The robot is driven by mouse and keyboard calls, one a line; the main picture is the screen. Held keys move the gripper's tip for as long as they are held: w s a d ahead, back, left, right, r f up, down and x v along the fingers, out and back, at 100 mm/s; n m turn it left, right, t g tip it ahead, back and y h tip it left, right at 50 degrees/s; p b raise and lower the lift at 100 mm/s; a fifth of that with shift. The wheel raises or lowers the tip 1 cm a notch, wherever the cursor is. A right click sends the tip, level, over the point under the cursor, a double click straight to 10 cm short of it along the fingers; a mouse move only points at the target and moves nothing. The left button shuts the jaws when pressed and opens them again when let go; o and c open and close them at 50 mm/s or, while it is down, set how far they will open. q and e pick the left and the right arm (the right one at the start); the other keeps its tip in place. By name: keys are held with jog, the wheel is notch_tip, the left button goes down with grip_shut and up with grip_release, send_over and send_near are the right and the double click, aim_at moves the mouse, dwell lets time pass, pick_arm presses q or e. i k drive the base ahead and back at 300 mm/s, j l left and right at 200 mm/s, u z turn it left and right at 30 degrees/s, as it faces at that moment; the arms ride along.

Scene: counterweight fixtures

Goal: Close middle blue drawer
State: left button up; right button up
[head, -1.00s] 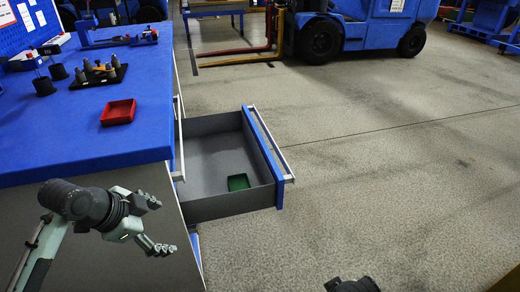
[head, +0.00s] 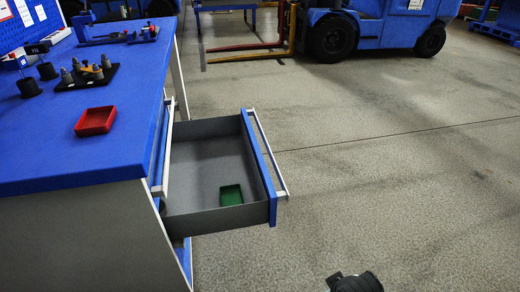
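The blue-fronted drawer (head: 259,165) is pulled well out of the right side of the workbench. Its pale bar handle (head: 270,157) runs along the outer face. Its grey interior holds a small green bin (head: 231,195) near the front corner. Another drawer front with a pale handle (head: 169,150) sits flush or nearly flush beside it; the lower fronts are mostly hidden. Neither gripper is in view. A dark rounded part, likely of my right arm, shows at the bottom edge, apart from the drawer.
The blue workbench top (head: 85,145) carries a red bin (head: 95,121), a black holder with several tool pieces (head: 86,77) and a blue fixture (head: 110,37). A blue forklift (head: 375,30) stands at the back. The concrete floor (head: 400,180) right of the drawer is clear.

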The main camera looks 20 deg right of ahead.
aim_at(207, 155)
jog(key=i+l, duration=0.15)
jog(key=l, duration=0.2)
jog(key=i+l+u, duration=0.15)
jog(key=l, duration=0.2)
jog(key=i+l, duration=0.15)
jog(key=l, duration=0.25)
jog(key=u, duration=0.05)
